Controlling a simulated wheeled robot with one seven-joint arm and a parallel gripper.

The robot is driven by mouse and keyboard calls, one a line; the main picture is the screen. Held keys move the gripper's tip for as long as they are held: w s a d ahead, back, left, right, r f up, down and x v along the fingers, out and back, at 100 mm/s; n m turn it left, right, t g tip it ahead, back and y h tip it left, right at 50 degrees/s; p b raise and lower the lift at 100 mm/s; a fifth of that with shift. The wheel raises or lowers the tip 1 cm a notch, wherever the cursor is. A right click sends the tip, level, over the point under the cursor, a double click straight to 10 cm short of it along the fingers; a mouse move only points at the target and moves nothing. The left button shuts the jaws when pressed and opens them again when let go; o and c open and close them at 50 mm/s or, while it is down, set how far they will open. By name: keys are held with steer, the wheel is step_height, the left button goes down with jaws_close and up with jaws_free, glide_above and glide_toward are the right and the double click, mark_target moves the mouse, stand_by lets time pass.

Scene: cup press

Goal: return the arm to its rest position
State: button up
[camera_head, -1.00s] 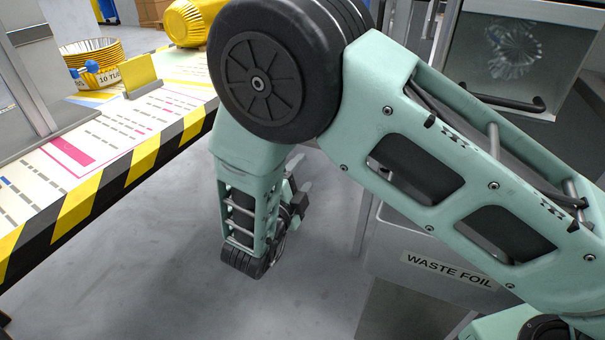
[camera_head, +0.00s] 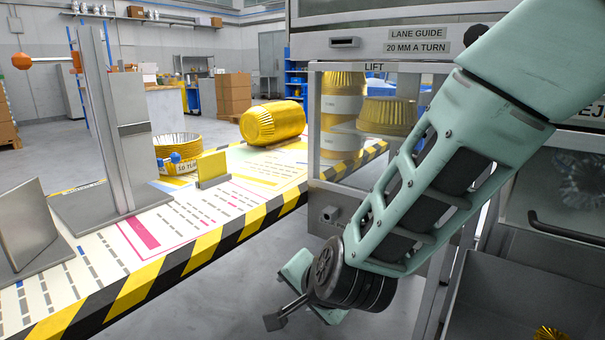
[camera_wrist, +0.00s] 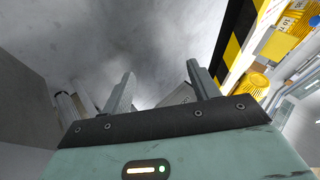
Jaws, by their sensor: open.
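My gripper (camera_wrist: 158,88) is open in the wrist view, its two grey fingers apart with nothing between them. Grey floor shows beyond the fingers. In the head view my pale green arm (camera_head: 425,195) comes down from the upper right to a dark round joint near the bottom middle. The end of the arm is mostly hidden behind that joint; only a green part and a thin grey piece show past it. The arm's lower end is in front of the table's striped edge, over the floor side.
A table (camera_head: 185,265) with a yellow-black striped edge runs along the left. It bears a metal stand (camera_head: 110,130), gold foil cups (camera_head: 178,143) and a lying gold stack (camera_head: 272,123). A lift frame (camera_head: 373,68) with gold cups stands behind my arm. A bin (camera_head: 520,300) is at lower right.

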steer(key=s+d+r+n+g+h+p, duration=0.1)
steer(key=s+d+r+n+g+h, duration=0.2)
steer(key=s+d+n, duration=0.65)
steer(key=s+d+r+n+g+h, duration=0.1)
steer(key=s+d+r+n+g, duration=0.35)
steer(key=s, duration=0.85)
step_height(320, 180, up, 36)
steer(key=n+p, duration=0.1)
steer(key=p, duration=3.6)
steer(key=shift+w+d+y+p, duration=0.2)
steer(key=shift+d+y+p, duration=0.1)
steer(key=shift+d+p, duration=0.05)
steer(key=shift+f, duration=0.15)
